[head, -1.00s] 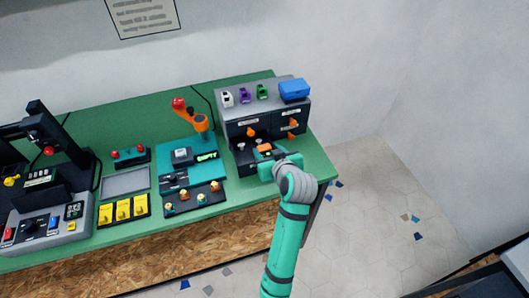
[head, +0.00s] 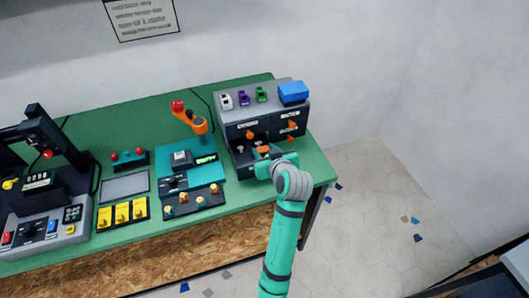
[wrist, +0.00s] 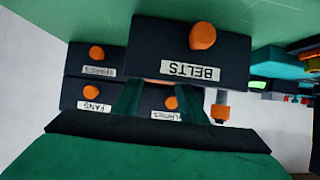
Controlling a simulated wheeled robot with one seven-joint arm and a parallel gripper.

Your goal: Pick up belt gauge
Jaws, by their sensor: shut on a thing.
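The drawer labelled BELTS (wrist: 195,55) stands pulled out from the dark cabinet (head: 255,115) and looks upside down in the wrist view. My gripper (head: 262,153) is at this open drawer in the head view. In the wrist view its two fingers (wrist: 160,85) reach to the drawer's edge, and their tips are partly hidden behind the drawer front. The fingers are shut on a small orange thing (head: 263,149), which I take for the belt gauge. Only a little of it shows, so its shape and whether it touches the drawer floor cannot be told.
Closed drawers with orange knobs (head: 292,125) sit beside and above the open one. A blue box (head: 293,92) and small coloured clips stand on the cabinet. A teal station with an orange lever (head: 199,126) is to the left. Open floor (head: 365,190) lies right of the bench.

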